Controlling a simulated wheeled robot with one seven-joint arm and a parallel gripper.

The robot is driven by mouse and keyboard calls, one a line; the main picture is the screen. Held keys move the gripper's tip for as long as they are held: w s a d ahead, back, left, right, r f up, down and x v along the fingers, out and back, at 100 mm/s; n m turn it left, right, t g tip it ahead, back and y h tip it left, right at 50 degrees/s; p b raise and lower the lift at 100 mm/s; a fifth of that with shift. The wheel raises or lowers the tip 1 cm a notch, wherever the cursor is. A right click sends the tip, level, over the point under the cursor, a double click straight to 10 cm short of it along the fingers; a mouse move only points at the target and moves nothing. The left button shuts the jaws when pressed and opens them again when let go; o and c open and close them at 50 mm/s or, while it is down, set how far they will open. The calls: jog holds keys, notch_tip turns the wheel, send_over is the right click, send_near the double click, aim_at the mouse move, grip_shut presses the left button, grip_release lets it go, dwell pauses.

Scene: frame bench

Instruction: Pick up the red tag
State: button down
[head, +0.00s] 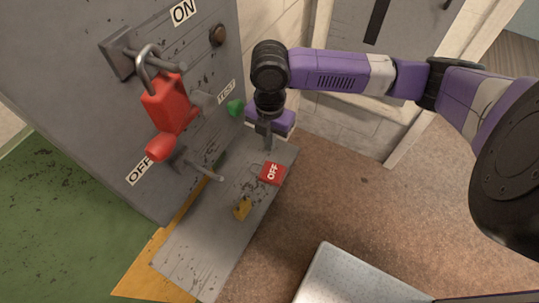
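A brass-coloured item (243,208) lies on the shelf near the tag. The grey cabinet (75,75) rises along the shelf's left, with a red padlock (165,102), a red-ended handle (160,148) and a green knob (236,108) sticking out. Open floor (345,200) lies right.

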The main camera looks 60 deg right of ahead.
notch_tip(320, 180, up, 10)
dwell(0.5)
jog(key=shift+d+r, duration=0.1)
jog(key=shift+c, duration=2.2)
grip_release()
notch_tip(320, 180, up, 8)
jog(key=b, duration=0.1)
